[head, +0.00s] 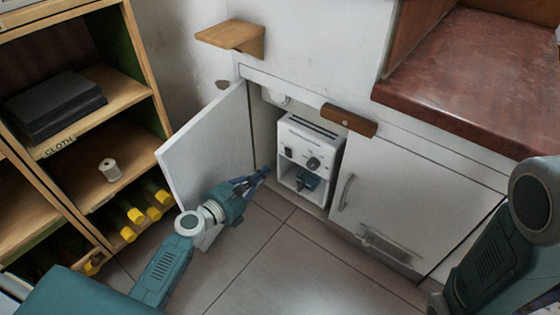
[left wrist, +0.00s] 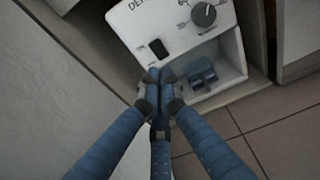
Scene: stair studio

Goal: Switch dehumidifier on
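The dehumidifier (head: 306,150) is a white box in the open low cupboard, with a front panel bearing a black rocker switch (head: 288,152) and a dark round knob (head: 313,163). In the left wrist view the panel shows part of its lettering, the switch (left wrist: 159,48) and the knob (left wrist: 203,14). My left gripper (head: 264,172) reaches in front of the cupboard's left side. In the left wrist view its blue fingers (left wrist: 159,76) are together at the tips, just below the switch, with nothing seen between them. I cannot tell whether they touch the panel. My right gripper is not in view.
The open white cupboard door (head: 208,145) stands left of the dehumidifier, close to my left arm. A closed white door (head: 385,195) is on the right. A wooden shelf unit (head: 85,120) with a spool and yellow-capped bottles stands left. The tiled floor (head: 280,270) in front is clear.

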